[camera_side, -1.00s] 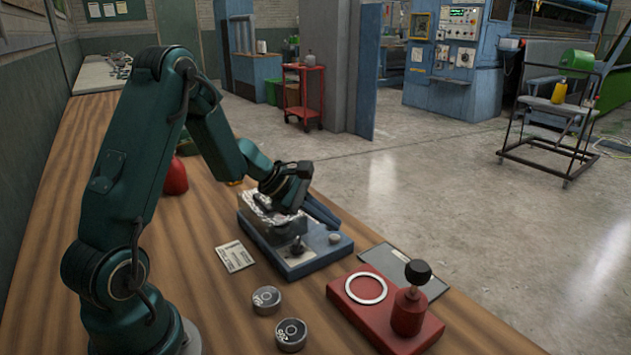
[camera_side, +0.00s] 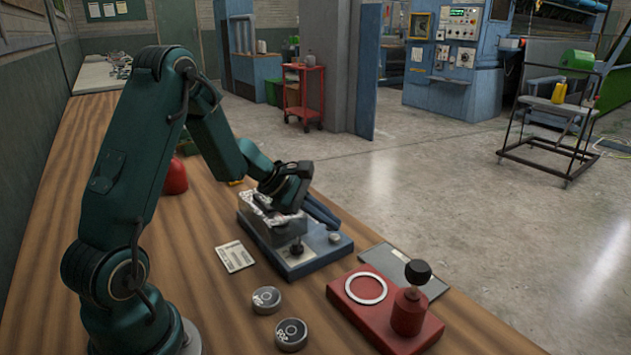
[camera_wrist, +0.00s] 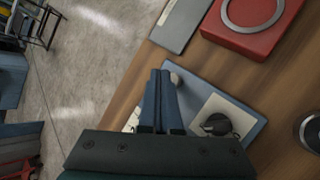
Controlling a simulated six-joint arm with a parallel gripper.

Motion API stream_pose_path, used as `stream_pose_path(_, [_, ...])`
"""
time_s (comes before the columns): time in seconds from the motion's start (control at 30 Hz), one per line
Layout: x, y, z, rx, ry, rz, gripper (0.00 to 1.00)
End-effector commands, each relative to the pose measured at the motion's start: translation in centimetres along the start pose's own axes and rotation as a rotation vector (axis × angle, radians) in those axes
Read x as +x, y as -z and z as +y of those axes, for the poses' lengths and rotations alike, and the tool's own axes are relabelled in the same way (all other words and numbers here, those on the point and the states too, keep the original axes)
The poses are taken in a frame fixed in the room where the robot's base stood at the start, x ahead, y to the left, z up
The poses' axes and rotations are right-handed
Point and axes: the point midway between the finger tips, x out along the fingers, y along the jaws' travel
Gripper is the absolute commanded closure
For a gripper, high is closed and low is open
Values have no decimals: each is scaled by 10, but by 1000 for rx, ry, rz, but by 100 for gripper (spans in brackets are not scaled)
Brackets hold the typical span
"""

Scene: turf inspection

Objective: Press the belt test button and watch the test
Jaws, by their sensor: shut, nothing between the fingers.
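A blue test device (camera_side: 310,262) stands on the wooden bench, with a clear housing (camera_side: 258,212) at its left end and a dark knob (camera_side: 297,248) on a pale plate. A small pale round button (camera_side: 334,238) sits near the device's right end. My gripper (camera_side: 338,224) reaches over the device, its fingers slanting down close to the button. In the wrist view my gripper (camera_wrist: 160,72) is shut and empty, its tips beside the button (camera_wrist: 177,79). I cannot tell whether they touch it. The knob (camera_wrist: 217,124) shows to their right. My wrist partly hides the housing.
A red block (camera_side: 375,315) with a pale ring and black-topped post stands in front right, beside a grey plate (camera_side: 400,268). Two round metal weights (camera_side: 291,334) and a printed card (camera_side: 235,257) lie nearby.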

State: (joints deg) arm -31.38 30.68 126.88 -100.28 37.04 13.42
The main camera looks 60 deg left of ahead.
Motion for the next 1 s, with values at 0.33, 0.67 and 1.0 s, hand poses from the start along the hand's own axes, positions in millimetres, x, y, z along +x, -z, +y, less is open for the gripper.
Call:
stream_pose_path(0.33, [0, 0, 0, 0, 0, 0, 100])
stream_pose_path(0.67, [5, 4, -4, -2, 1, 0, 100])
stream_pose_path(1.0, [6, 4, -4, 0, 0, 0, 100])
